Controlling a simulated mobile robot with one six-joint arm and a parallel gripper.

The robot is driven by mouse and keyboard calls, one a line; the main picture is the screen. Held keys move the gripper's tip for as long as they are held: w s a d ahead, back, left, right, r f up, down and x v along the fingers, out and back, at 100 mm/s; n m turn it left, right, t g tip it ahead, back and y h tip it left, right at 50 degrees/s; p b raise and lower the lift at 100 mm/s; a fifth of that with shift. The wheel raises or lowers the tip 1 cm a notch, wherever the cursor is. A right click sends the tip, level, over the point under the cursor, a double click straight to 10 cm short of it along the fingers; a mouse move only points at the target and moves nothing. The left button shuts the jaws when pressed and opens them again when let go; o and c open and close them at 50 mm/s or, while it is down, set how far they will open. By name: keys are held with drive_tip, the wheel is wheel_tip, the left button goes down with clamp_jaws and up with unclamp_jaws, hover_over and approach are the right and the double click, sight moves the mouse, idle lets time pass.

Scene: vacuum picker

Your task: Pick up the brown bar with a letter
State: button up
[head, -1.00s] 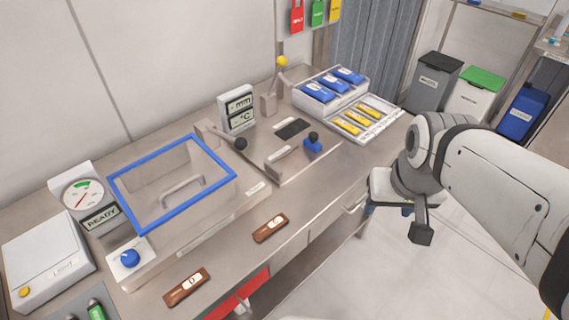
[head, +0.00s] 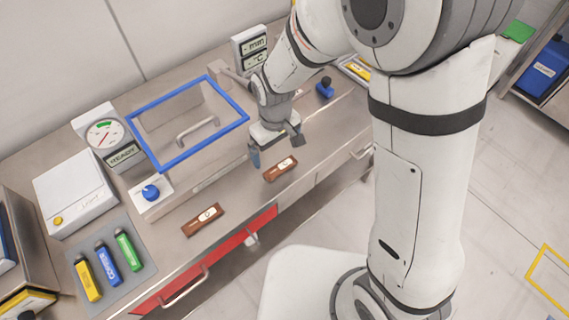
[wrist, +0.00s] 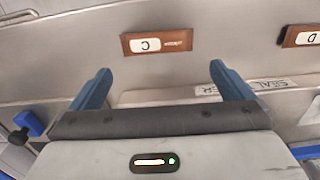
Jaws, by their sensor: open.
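Two brown bars with white letter labels lie on the steel counter. The nearer one to my gripper (head: 280,168) also shows in the wrist view, its label reading C upside down (wrist: 157,41). The other brown bar (head: 203,219) lies left of it, and its D label shows at the right edge of the wrist view (wrist: 302,36). My gripper (head: 275,149) is open and empty, above the counter beside the C bar. In the wrist view the C bar lies ahead of the two blue fingers (wrist: 160,70), not between them.
A clear bin with a blue rim (head: 188,123) stands behind the bars, close to my gripper. A grey mat (head: 82,245) with several coloured sticks lies at the left. A blue-knobbed handle (head: 325,88) stands behind right. Bare counter surrounds the bars.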

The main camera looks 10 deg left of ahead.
sight(278, 165)
drive_tip(key=shift+d+f+p, duration=0.2)
drive_tip(key=shift+f+p, duration=0.6)
drive_tip(key=shift+f, duration=2.3)
drive_tip(key=c, duration=0.7)
drive_tip(key=shift+o, duration=0.2)
